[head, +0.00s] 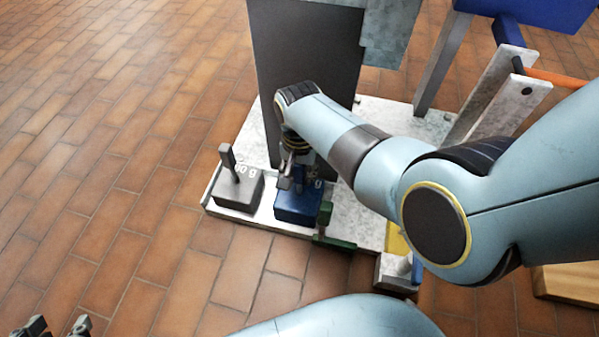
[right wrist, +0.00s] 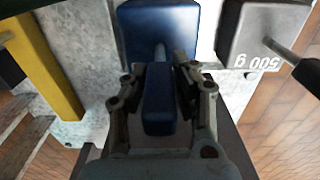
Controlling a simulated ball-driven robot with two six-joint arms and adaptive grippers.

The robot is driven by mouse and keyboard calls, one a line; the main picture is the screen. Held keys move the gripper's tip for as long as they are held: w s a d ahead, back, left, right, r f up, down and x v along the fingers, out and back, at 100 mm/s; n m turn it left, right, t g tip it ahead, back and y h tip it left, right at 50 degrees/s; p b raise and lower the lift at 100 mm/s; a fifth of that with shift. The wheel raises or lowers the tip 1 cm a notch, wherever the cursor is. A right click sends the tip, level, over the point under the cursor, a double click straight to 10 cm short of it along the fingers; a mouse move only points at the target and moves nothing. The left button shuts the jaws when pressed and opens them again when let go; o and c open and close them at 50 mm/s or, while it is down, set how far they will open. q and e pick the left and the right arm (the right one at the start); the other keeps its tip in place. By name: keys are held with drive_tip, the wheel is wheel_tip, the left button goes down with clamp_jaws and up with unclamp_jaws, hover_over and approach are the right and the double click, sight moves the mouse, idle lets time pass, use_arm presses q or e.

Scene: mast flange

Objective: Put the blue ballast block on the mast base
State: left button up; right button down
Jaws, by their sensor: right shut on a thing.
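The blue ballast block (head: 298,206) is at the front edge of a pale marbled plate (head: 228,213), which looks like the mast base, in front of a dark upright panel (head: 305,60). My right gripper (head: 294,172) comes down from above and is shut on the block's upright blue handle. The right wrist view shows the handle (right wrist: 158,100) between the two fingers, with the block's body (right wrist: 155,28) beyond. I cannot tell whether the block's underside touches the plate. My left gripper (head: 60,328) shows only its spread fingertips at the bottom left corner, open and empty.
A grey block marked 500 g (head: 236,189) with an upright handle stands close left of the blue one. A green part (head: 326,228) is close to its right. A yellow part (head: 397,240) and a grey block (head: 397,272) are further right. Open tiled floor (head: 100,130) lies left.

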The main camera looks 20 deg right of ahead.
drive_tip(key=shift+f, duration=0.15)
drive_tip(key=c, duration=1.1)
unclamp_jaws()
drive_tip(key=shift+o, duration=0.2)
